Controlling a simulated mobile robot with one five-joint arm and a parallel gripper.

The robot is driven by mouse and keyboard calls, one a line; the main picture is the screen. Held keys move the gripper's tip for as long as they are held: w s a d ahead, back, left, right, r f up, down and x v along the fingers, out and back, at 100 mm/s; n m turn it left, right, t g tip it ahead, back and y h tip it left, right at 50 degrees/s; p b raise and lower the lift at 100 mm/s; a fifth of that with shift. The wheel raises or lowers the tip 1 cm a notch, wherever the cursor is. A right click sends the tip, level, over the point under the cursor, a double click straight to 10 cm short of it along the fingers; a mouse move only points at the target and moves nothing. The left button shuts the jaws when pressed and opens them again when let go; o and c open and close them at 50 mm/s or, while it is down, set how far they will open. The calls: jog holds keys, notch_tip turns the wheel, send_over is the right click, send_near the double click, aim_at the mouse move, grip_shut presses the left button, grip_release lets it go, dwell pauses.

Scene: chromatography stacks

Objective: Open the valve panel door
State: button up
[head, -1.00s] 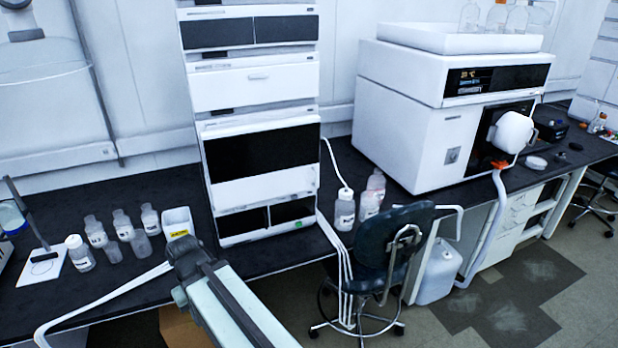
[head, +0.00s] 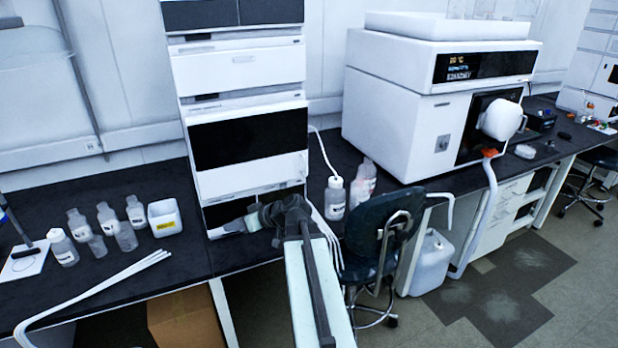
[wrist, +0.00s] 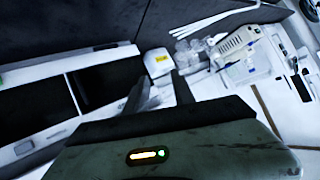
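The chromatography stack (head: 245,178) stands on the black bench in the head view, with white modules and dark front panels. I cannot tell for sure which panel is the valve panel door. The bottom module has dark panels; two dark panels (wrist: 105,80) show at left in the wrist view, with white frames. My gripper (head: 228,228) is low in front of the stack's bottom module, pointing left, and covers part of it. In the wrist view my gripper (wrist: 158,82) shows two dark fingers with a gap between them and nothing held. Contact with the stack cannot be told.
Several bottles (head: 108,222) and a white bin with a yellow label (head: 164,217) stand left of the stack. Two bottles (head: 335,198) stand to its right. A dark chair (head: 378,235) is close to my arm on the right. A cardboard box (head: 182,318) is under the bench.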

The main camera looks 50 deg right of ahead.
jog(key=s+d+r+m+t+h+b, duration=0.1)
jog(key=s+d+r+t+h, duration=0.2)
jog(key=d, duration=0.6)
jog(key=s+d+r+m+t+h, duration=0.1)
jog(key=s+d+r+h, duration=0.2)
jog(key=d, duration=0.6)
jog(key=s+d+r+m+t+h+b, duration=0.1)
jog(key=s+d+r+t+h, duration=0.3)
jog(key=d, duration=0.6)
jog(key=w+f+g+y, duration=0.1)
jog(key=w+y, duration=0.1)
jog(key=w, duration=0.4)
jog(key=shift+w+d+g, duration=0.3)
jog(key=shift+w+d, duration=0.1)
grip_shut()
jog(key=shift+a, duration=0.1)
